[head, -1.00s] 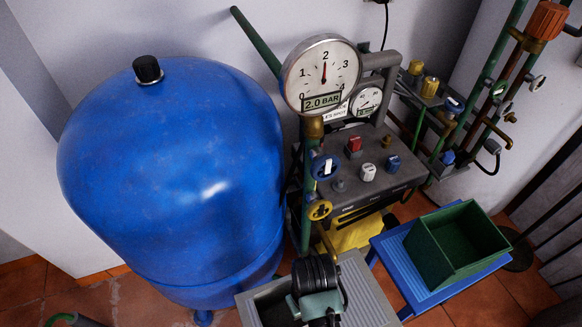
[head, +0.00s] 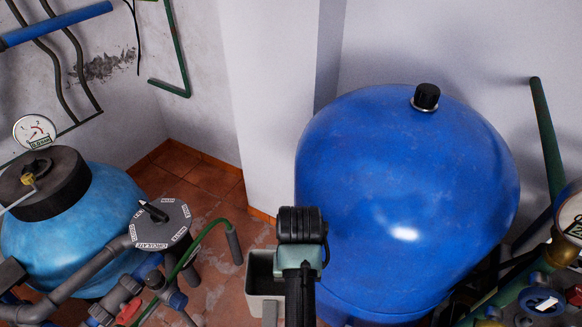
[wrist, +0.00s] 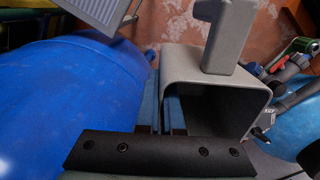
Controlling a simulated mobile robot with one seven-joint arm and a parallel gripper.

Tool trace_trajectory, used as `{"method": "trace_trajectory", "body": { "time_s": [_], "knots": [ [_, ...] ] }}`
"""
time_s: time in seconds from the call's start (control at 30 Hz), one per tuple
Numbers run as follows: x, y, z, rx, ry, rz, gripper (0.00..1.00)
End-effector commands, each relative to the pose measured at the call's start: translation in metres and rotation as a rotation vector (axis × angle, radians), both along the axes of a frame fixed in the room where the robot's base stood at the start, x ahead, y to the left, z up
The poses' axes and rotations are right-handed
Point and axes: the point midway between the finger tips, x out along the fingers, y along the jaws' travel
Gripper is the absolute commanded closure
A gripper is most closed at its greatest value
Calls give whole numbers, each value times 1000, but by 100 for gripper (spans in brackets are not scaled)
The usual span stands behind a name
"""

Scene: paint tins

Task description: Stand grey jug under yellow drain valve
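The grey jug (head: 252,288) shows beside my gripper at the lower middle of the head view, partly hidden by it. In the wrist view the jug (wrist: 192,62) has a dark open inside and an upright grey piece at its far side. My gripper (wrist: 162,108) appears shut on the jug's near left wall; the fingertips are partly hidden. In the head view my gripper (head: 300,255) is in front of the big blue tank. The yellow drain valve is out of view now.
The big blue tank (head: 400,190) stands close on the right. A light-blue filter vessel (head: 75,235) with pipes and a grey multiport valve (head: 160,222) stands left. A grey ribbed platform (wrist: 98,10) shows in the wrist view. Tiled floor (head: 205,185) lies clear at centre-left.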

Motion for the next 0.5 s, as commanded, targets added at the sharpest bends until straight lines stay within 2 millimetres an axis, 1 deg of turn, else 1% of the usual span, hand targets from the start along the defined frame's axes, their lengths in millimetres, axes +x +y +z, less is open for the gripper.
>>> {"method": "trace_trajectory", "body": {
  "time_s": [0.03, 0.1, 0.37, 0.5],
  "knots": [
    [5, 11, 5, -4, -2, 22, 100],
    [11, 23, 11, -8, -3, 44, 100],
    [-7, 26, 35, 3, 0, 42, 100],
    [-20, 28, 54, 7, -2, 42, 100]
  ]
}}
